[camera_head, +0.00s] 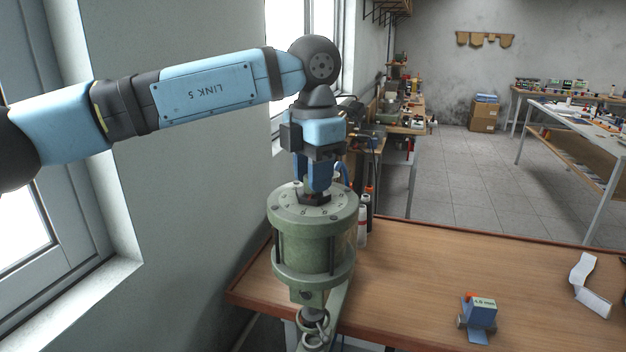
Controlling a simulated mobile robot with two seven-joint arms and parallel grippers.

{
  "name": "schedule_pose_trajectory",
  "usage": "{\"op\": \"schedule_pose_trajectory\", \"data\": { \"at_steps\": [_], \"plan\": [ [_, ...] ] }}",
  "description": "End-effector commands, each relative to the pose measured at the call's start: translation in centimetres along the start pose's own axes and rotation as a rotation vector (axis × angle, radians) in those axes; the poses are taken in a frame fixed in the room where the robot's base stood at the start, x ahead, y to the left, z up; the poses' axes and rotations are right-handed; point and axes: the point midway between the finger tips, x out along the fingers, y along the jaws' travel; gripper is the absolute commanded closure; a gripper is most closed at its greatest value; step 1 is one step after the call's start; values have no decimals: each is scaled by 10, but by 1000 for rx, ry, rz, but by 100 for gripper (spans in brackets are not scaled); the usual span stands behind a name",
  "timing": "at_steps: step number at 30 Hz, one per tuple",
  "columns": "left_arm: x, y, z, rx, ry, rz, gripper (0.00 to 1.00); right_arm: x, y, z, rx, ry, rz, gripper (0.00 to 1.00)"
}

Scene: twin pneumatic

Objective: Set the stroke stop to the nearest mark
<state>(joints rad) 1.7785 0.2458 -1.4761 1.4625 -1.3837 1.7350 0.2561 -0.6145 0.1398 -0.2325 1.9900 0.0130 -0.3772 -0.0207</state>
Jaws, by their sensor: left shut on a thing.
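A green pneumatic cylinder (312,255) stands upright at the left end of the wooden bench, with a round top plate marked around its face. My left gripper (318,190) points down over the middle of that plate. It is shut on the dark stroke stop (315,198) at the plate's centre. The gripper fingers hide most of the stop and part of the marks, so I cannot tell which mark it points to. My right gripper is not in view.
A small blue device (478,318) with a pale label sits on the wooden bench (420,270). A white paper strip (590,285) lies at the right. Bottles (363,220) stand just behind the cylinder. A wall and window are close on the left. The bench middle is clear.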

Motion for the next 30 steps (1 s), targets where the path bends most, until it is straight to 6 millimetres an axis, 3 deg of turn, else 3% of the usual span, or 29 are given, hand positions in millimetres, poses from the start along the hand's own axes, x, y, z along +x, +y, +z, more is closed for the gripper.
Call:
{"op": "schedule_pose_trajectory", "data": {
  "at_steps": [18,30],
  "plan": [
    [0,0,0,559,-1,0,93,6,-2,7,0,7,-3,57],
    [-1,0,0,769,-2,1,93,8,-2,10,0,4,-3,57]
  ]
}}
